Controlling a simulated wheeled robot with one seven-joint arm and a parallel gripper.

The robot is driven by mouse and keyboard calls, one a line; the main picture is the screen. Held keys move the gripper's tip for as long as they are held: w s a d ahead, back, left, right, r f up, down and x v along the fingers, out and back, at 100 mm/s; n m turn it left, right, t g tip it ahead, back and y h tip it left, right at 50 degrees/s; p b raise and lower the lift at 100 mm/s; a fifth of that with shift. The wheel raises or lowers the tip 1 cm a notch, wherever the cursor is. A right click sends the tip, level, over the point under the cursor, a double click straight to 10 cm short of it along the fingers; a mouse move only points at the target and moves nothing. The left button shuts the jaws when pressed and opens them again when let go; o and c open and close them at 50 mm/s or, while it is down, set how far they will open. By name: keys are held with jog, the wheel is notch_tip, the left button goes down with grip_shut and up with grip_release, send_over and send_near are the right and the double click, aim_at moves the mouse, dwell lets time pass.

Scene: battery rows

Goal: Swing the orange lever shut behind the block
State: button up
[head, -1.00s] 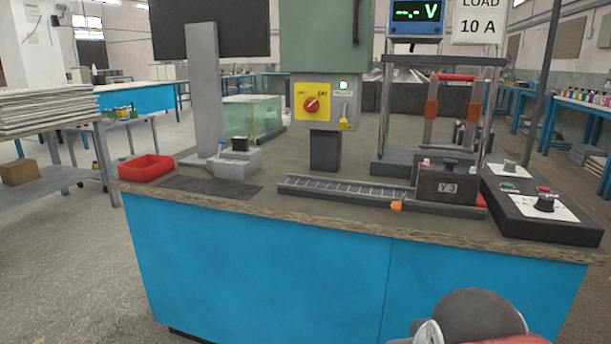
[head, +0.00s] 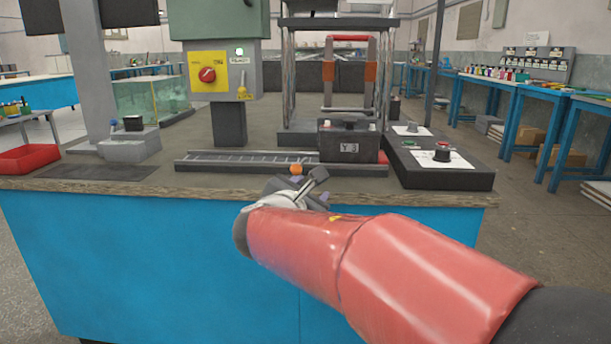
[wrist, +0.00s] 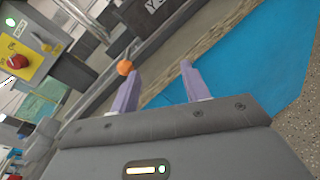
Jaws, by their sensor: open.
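The orange lever shows as a round orange knob (head: 296,168) at the front edge of the rail (head: 240,164), just left of the block; its arm is hard to make out. The knob also shows in the wrist view (wrist: 125,67). The dark block marked Y3 (head: 348,144) sits upright at the right end of the rail; part of it shows at the top of the wrist view (wrist: 152,10). My gripper (wrist: 160,77) is open with nothing between its two purple fingers. The knob is just beyond the left fingertip; I cannot tell whether they touch.
A grey control box (head: 435,160) with knobs stands right of the block. A metal frame (head: 290,90) rises behind the rail, and a green machine with a yellow switch panel (head: 208,71) stands left of it. The bench front edge (head: 150,188) lies under my arm.

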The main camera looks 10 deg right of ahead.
aim_at(295, 170)
jog(key=w+a+n+t, duration=0.1)
jog(key=w+n, duration=0.1)
jog(key=w+a+r+n+t, duration=0.1)
jog(key=w+a+n, duration=0.1)
jog(key=shift+a+y, duration=0.15)
jog(key=shift+y, duration=0.25)
jog(key=x, duration=0.7)
jog(key=shift+w+r, duration=0.1)
jog(key=shift+w, duration=0.15)
jog(key=shift+c, duration=0.5)
grip_shut()
